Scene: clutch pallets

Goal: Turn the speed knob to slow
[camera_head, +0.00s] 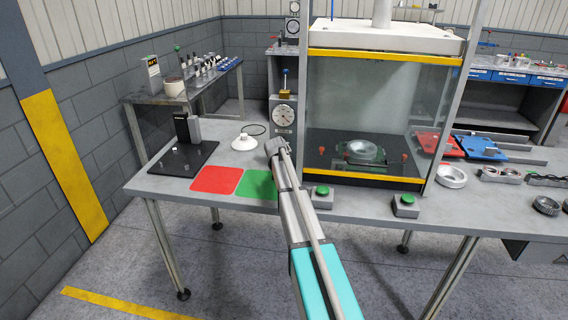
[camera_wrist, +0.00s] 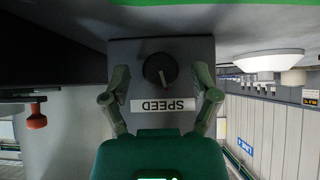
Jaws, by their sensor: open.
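No contact with the knob shows. In the head view my gripper (camera_head: 277,147) is at the grey column with a round dial (camera_head: 284,114); the knob is hidden there.
A glass-fronted enclosure with yellow bars (camera_head: 375,177) stands just right of my arm. A white dome-shaped piece (camera_head: 244,143) with a cable lies to the left. Red (camera_head: 216,180) and green (camera_head: 257,184) mats lie in front. Green-button boxes (camera_head: 322,196) sit along the table edge.

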